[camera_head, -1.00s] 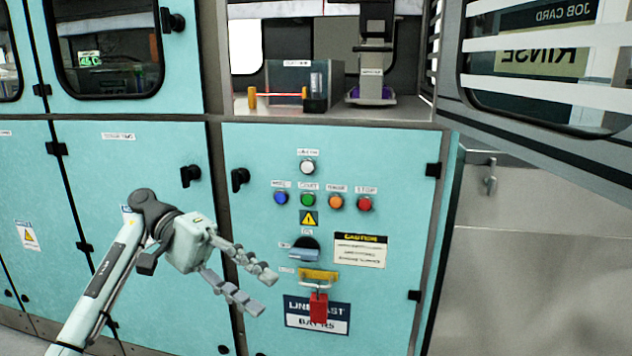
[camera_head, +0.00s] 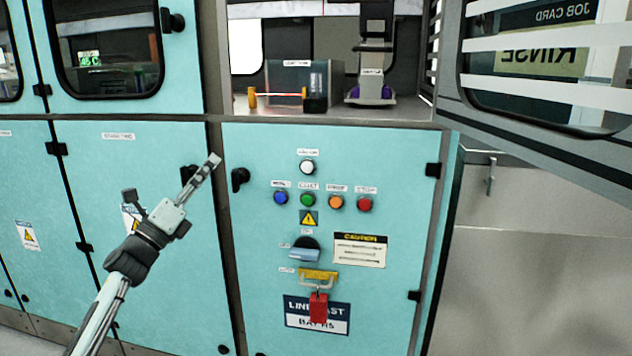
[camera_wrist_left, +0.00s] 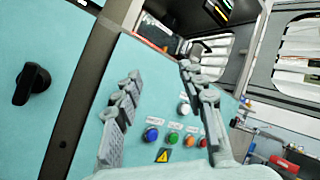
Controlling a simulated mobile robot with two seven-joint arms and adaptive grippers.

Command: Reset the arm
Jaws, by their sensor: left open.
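My left gripper (camera_head: 205,172) is raised in front of the teal cabinet panels, left of the button panel (camera_head: 400,225). It points up and to the right and touches nothing that I can see. In the head view its fingers overlap one another. In the left wrist view the left gripper (camera_wrist_left: 160,110) shows its two fingers wide apart with nothing between them. The buttons, such as the blue button (camera_wrist_left: 152,134), show beyond the fingers. My right gripper is in neither view.
A black door handle (camera_head: 240,179) sits right of my left gripper. The panel carries a rotary switch (camera_head: 305,250) and a red padlock (camera_head: 318,308). An open bay above holds a clear bin (camera_head: 285,82). A louvred door (camera_head: 545,75) stands open at the right.

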